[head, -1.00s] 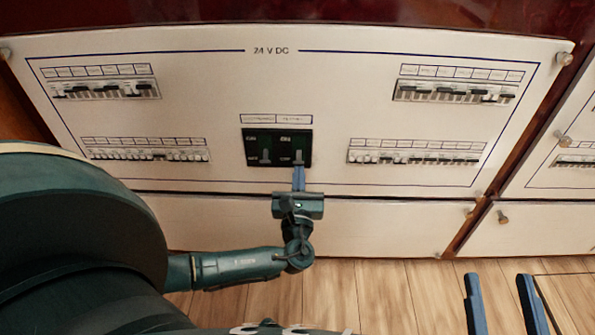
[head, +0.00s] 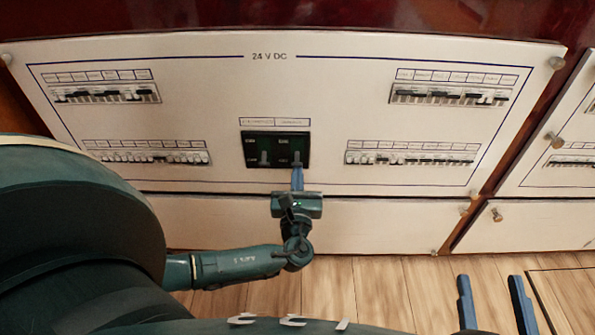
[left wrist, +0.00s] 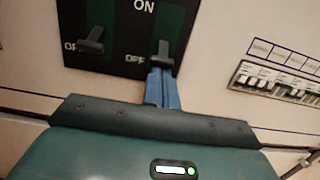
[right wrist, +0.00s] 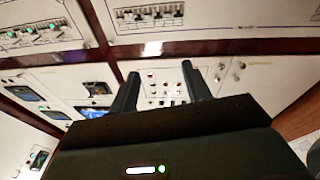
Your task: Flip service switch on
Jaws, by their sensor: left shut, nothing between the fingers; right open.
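A black switch block (head: 255,140) with two large levers sits low in the middle of the white 24 V DC panel; the labels above it are too small to read. In the left wrist view the left lever (left wrist: 92,40) and the right lever (left wrist: 163,54) both sit low, beside OFF markings, with ON above. My left gripper (head: 297,178) is shut and empty, its blue fingertips just below the right lever; they also show in the left wrist view (left wrist: 162,85). Whether they touch it I cannot tell. My right gripper (head: 492,300) is open and empty, away from the panel.
Rows of small breakers lie left (head: 105,93) and right (head: 450,94) of the block, with lower rows (head: 410,152) beside it. A plain white panel (head: 390,222) with knobs is below. In the right wrist view, other panels with screens (right wrist: 25,93) show.

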